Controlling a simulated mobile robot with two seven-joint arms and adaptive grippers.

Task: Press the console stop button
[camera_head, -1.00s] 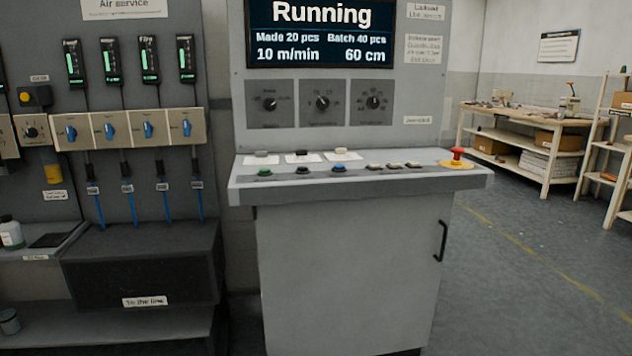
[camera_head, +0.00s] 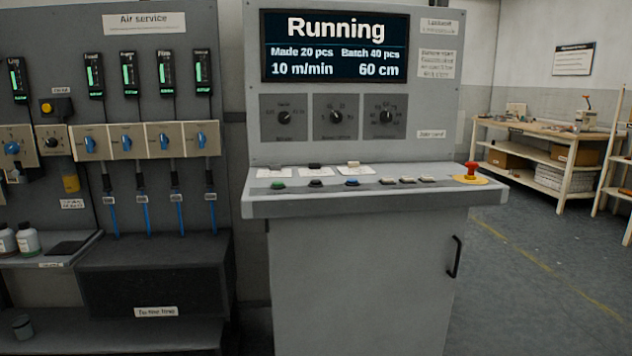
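The grey console (camera_head: 365,270) stands in the middle, its screen (camera_head: 335,46) reading "Running", "Made 20 pcs", "Batch 40 pcs", "10 m/min" and "60 cm". Its sloped ledge carries a green button (camera_head: 278,184), a black button (camera_head: 316,183) and a blue button (camera_head: 351,182) in a front row. Several small pale buttons (camera_head: 407,180) follow. A red mushroom button (camera_head: 471,170) on a yellow base is at the right end. Lettering by the buttons is too small to read, so which is marked stop cannot be told. Neither gripper is in view.
An air service panel (camera_head: 150,90) with blue valves stands left of the console, above a dark box (camera_head: 155,285) and a low shelf with white bottles (camera_head: 27,240). A wooden workbench (camera_head: 535,128) is at the back right. The floor (camera_head: 520,290) right of the console is clear.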

